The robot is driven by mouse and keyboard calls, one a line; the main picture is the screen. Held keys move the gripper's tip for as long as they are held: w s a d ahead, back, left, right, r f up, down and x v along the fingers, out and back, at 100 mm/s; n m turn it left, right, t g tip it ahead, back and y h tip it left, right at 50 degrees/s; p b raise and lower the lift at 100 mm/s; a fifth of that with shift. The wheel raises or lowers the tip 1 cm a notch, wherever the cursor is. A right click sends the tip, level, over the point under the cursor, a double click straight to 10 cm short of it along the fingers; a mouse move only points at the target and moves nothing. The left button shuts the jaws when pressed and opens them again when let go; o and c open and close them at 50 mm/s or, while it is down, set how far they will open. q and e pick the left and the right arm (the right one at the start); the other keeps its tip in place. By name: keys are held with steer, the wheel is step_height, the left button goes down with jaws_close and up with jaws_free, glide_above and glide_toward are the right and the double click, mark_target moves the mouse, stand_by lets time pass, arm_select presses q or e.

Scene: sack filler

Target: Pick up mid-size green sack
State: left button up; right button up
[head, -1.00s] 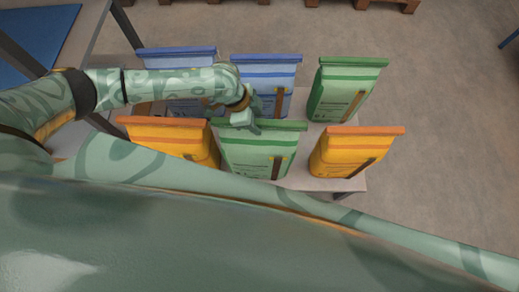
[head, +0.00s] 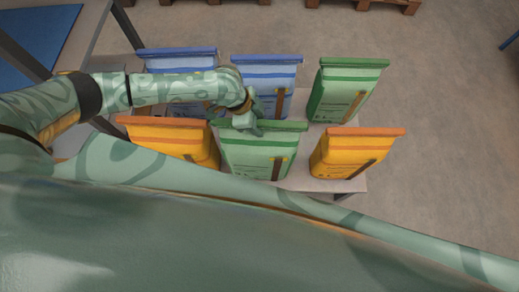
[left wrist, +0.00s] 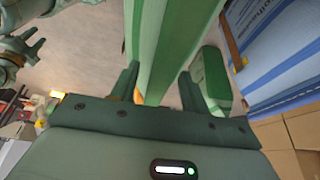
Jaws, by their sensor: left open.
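The green sack in the middle of the front row (head: 262,152) stands upright on the table; its top edge is dark green. My left gripper (head: 248,124) is at that top edge. In the left wrist view my left gripper (left wrist: 160,88) is open, its fingers on either side of the green sack (left wrist: 172,45); I cannot tell whether they touch it. A second green sack (head: 346,92) stands at the back right. What looks like my right gripper (left wrist: 30,45) shows small at the left of the left wrist view; its jaw state is unclear.
Orange sacks stand left (head: 172,138) and right (head: 345,152) of the front green sack. Two blue sacks (head: 182,62) (head: 268,73) stand behind, close to my left arm. The light table (head: 298,178) shows between the sacks. Open floor lies to the right.

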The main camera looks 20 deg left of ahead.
arm_select(q)
jaws_close()
steer(key=shift+s, duration=0.1)
steer(key=shift+s+f, duration=0.15)
stand_by(1.1)
